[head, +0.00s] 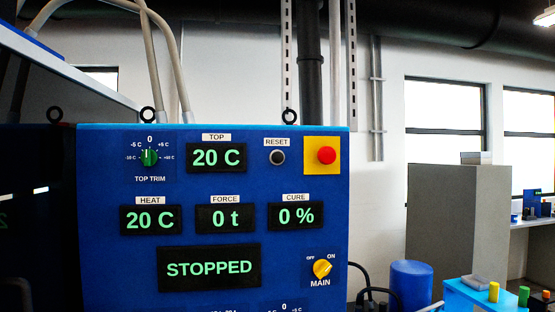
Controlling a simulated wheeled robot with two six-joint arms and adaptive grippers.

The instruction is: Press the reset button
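The reset button (277,158) is a small round black button on the upper right of a blue control panel (135,263). A white RESET label (276,142) sits just above it. A red emergency stop button (326,155) on a yellow square is close to its right. The TOP display (216,157), reading 20 C, is to its left. A wide display (209,268) lower down reads STOPPED. Neither of my grippers shows in the head view.
The panel also carries a green TOP TRIM knob (150,157), HEAT, FORCE and CURE displays, and a yellow MAIN switch (322,268). Right of the panel are a blue drum (411,284), a grey cabinet (457,226) and a blue box (478,295). Nothing blocks the panel's upper front.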

